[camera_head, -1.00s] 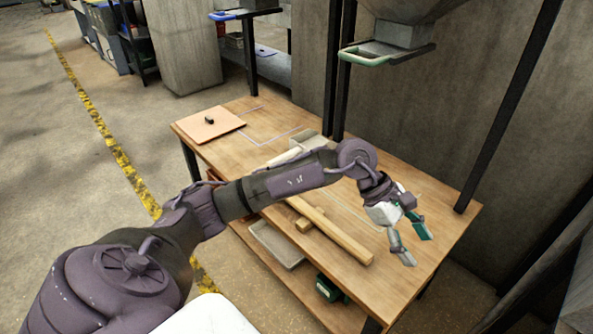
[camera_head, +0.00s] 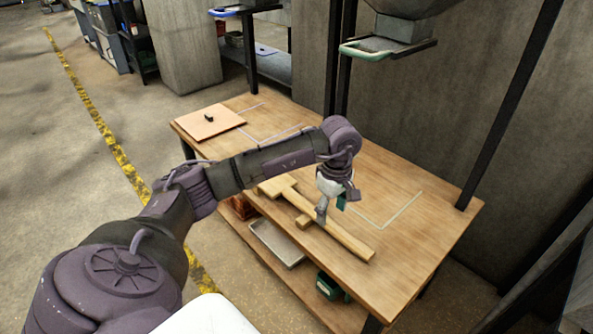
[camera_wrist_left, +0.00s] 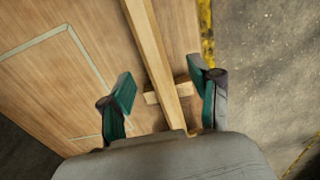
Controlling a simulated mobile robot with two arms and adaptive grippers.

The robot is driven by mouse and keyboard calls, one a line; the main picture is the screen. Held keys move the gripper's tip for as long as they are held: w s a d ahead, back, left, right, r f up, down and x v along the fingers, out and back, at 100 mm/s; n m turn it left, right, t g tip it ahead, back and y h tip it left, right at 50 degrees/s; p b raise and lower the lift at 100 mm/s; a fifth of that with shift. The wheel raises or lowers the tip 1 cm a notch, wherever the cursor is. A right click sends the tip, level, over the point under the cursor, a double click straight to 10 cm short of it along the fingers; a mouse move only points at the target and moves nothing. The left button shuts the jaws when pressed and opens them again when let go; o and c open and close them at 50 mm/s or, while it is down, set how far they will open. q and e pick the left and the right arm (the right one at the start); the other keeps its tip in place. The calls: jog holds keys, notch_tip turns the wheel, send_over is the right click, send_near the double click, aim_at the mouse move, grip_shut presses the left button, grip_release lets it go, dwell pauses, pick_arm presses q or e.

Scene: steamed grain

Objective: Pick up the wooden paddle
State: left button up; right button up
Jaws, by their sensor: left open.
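The wooden paddle (camera_head: 345,238) lies on the wooden table (camera_head: 420,245) near its front edge, its long handle pointing to the lower right in the head view. My left gripper (camera_head: 331,211) points down above the handle and is open. My right gripper is not in view.
A flat board with a black knob (camera_head: 212,122) lies at the table's far left corner. A grey tray (camera_head: 275,243) and a green object (camera_head: 330,287) are on the shelf below. A hopper with a green handle (camera_head: 364,52) hangs over the back. The table's right part is clear.

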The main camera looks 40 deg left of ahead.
aim_at(331, 222)
pick_arm(q)
jog(key=f, duration=0.5)
jog(key=shift+w+a+f+b, duration=0.15)
jog(key=shift+w+a+b, duration=0.05)
jog(key=shift+w+b, duration=0.2)
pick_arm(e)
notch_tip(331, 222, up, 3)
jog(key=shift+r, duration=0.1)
pick_arm(q)
grip_shut()
